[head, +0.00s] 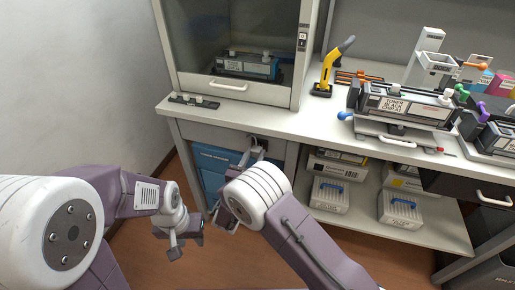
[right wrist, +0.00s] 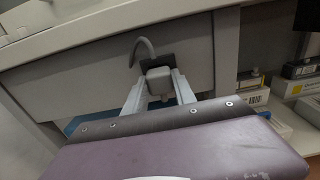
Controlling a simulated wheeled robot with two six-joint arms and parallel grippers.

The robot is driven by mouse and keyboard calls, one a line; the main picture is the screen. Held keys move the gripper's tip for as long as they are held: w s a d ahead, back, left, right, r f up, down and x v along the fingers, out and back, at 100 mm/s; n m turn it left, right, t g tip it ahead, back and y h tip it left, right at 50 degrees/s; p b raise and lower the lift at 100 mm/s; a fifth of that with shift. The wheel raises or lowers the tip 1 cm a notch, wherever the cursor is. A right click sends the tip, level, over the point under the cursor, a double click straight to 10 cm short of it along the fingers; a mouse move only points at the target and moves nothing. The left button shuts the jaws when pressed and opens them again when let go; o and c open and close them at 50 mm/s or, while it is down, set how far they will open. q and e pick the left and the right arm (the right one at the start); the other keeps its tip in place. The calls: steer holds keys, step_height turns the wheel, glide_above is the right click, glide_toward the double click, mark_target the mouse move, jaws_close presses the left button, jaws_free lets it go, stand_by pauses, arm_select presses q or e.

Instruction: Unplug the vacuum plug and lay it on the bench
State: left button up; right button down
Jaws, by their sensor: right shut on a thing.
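The vacuum plug (right wrist: 160,82) is a pale grey block in the right wrist view, between the two fingers of my right gripper (right wrist: 159,92). It sits right in front of a dark socket (right wrist: 158,59) on the bench's front panel; whether its pins are in the socket is hidden. A grey cable (right wrist: 142,46) curves up and left beside it. In the head view my right gripper (head: 256,152) reaches up to the dark socket (head: 258,140) below the bench top. My left gripper (head: 180,246) hangs low at left, away from the bench; its finger gap is unclear.
The bench top (head: 240,116) has clear room in front of the glass cabinet (head: 237,50). A dark strip (head: 194,101) lies at its left. A yellow tool (head: 335,65) and a toner cartridge (head: 405,103) stand farther right. A blue bin (head: 211,167) and a shelf (head: 420,222) are below.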

mark_target(255, 155)
steer(key=shift+v, duration=2.15)
